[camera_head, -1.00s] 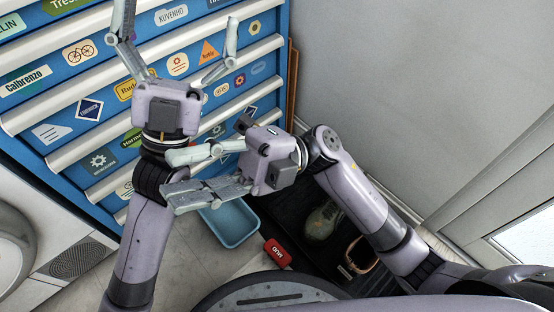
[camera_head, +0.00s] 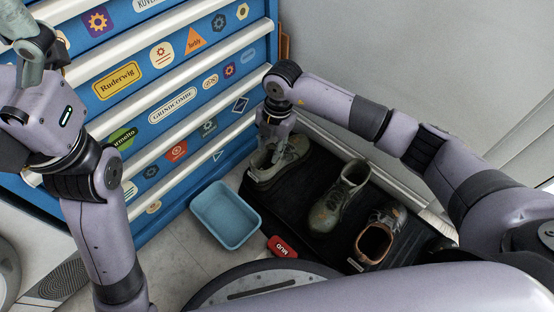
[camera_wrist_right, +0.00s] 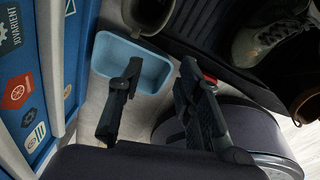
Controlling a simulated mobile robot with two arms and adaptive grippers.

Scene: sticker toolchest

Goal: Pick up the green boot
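The green boot (camera_head: 340,198) stands upright in the middle of a row of footwear on a black mat (camera_head: 318,172). It is olive green; part of it also shows at the upper right of the right wrist view (camera_wrist_right: 262,38). My right gripper (camera_head: 270,150) points down at the far left end of the mat, beside and partly in front of a grey-green shoe (camera_head: 292,152). In the right wrist view its fingers (camera_wrist_right: 161,66) are apart with nothing between them. My left gripper (camera_head: 25,30) is at the upper left edge, its fingers mostly cut off.
A brown-orange shoe (camera_head: 378,238) stands to the right of the green boot. A blue tray (camera_head: 228,215) and a red object (camera_head: 282,246) lie on the floor nearby. A blue tool chest (camera_head: 150,90) with white drawer edges rises at the left, and a grey wall is behind.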

